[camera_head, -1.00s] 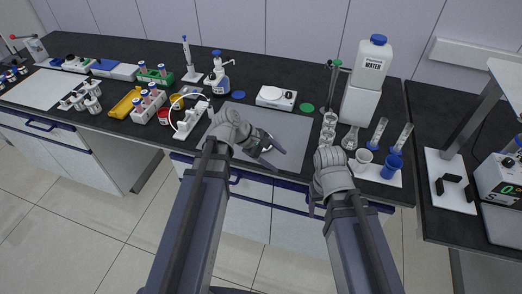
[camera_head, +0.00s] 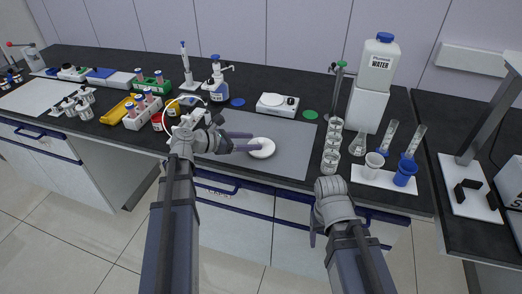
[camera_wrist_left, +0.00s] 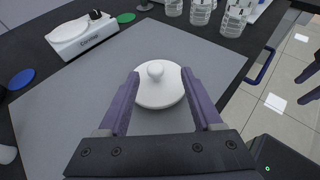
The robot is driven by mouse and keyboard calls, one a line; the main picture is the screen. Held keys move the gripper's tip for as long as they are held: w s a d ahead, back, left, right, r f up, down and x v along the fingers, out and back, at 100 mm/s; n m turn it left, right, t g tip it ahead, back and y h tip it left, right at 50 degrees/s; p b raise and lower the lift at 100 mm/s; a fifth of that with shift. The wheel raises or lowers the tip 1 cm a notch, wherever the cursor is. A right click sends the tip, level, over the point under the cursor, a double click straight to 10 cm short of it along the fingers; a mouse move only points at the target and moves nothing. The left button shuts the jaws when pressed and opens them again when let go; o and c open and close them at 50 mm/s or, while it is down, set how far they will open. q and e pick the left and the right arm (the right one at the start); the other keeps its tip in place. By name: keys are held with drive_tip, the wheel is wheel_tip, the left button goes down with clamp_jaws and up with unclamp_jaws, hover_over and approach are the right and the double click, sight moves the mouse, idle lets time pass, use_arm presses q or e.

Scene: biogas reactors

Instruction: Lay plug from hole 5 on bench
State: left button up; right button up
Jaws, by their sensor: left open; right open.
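A white round plug (camera_head: 262,148) with a small knob lies flat on the grey mat (camera_head: 290,133) on the bench. In the left wrist view the plug (camera_wrist_left: 158,84) sits knob up between the two purple fingers. My left gripper (camera_head: 250,142) is open, its fingers spread on either side of the plug's near part. A gap shows between the fingers and the knob. My right gripper (camera_head: 315,228) hangs in front of the bench edge, away from the plug, and is open. Hole 5 cannot be made out.
A white stirrer (camera_head: 277,105) stands behind the mat. The mat's right part is clear.

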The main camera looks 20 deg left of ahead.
sight(261, 139)
use_arm(q)
drive_tip(key=x, duration=0.1)
drive_tip(key=b+x, duration=0.1)
drive_tip(key=x, duration=0.1)
drive_tip(key=b+x, duration=0.1)
drive_tip(key=shift+w+a+f, duration=0.1)
drive_tip(key=shift+w+f, duration=0.35)
drive_tip(key=shift+w, duration=0.2)
drive_tip(key=shift+d, duration=0.25)
clamp_jaws()
